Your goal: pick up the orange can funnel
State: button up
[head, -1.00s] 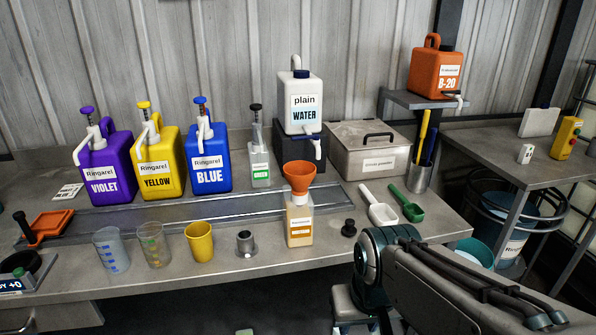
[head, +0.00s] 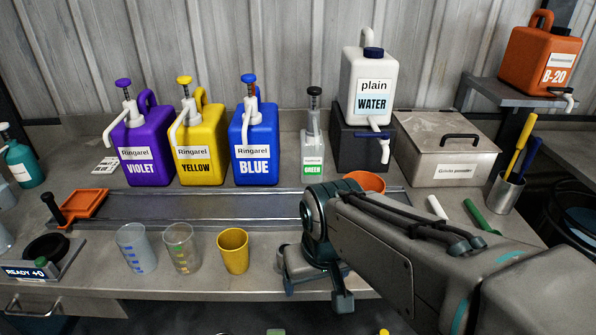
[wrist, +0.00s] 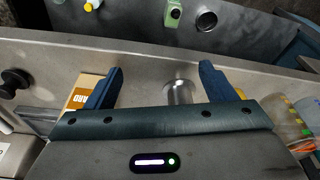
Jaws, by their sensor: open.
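The orange funnel (head: 366,181) shows only its upper rim in the head view, behind my arm, which hides the rest of it. I cannot see the funnel in the wrist view. The can that held it is hidden in the head view; a tan, labelled container (wrist: 84,92) that looks like it shows in the wrist view, partly behind my left finger. My gripper (wrist: 160,70) is open over the bench's front part, with no object held. A small metal cup (wrist: 180,92) stands between the fingers in view, apparently below them.
Yellow cup (head: 233,251) and two clear beakers (head: 181,248) stand left of my gripper. Violet, yellow and blue pump jugs (head: 254,143), a green-labelled bottle (head: 313,150) and the water jug (head: 368,90) line the back. A steel box (head: 447,150) is right of them.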

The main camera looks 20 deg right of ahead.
jog(key=shift+o, duration=0.3)
notch_tip(320, 180, up, 10)
jog(key=m+p, duration=0.1)
jog(key=p, duration=0.7)
jog(key=shift+w+d+p, duration=0.15)
jog(key=shift+w+p, duration=0.2)
notch_tip(320, 180, up, 14)
jog(key=m+g+p, duration=0.2)
jog(key=m+p, duration=0.1)
jog(key=m, duration=2.6)
send_over(370, 178)
jog(key=s+a, duration=0.2)
jog(key=f, duration=0.8)
jog(key=shift+s+d+f, duration=0.1)
jog(key=shift+d, duration=0.1)
jog(key=shift+w+a+f+p, duration=0.1)
jog(key=shift+f+p, duration=0.1)
jog(key=shift+f, duration=0.7)
jog(key=shift+w+a+f+p, duration=0.1)
jog(key=shift+a+f+p, duration=0.1)
jog(key=shift+f, duration=0.7)
jog(key=shift+a+f+p, duration=0.1)
jog(key=shift+f+p, duration=0.1)
jog(key=shift+f, duration=0.7)
jog(key=shift+c, duration=0.4)
jog(key=c, duration=0.9)
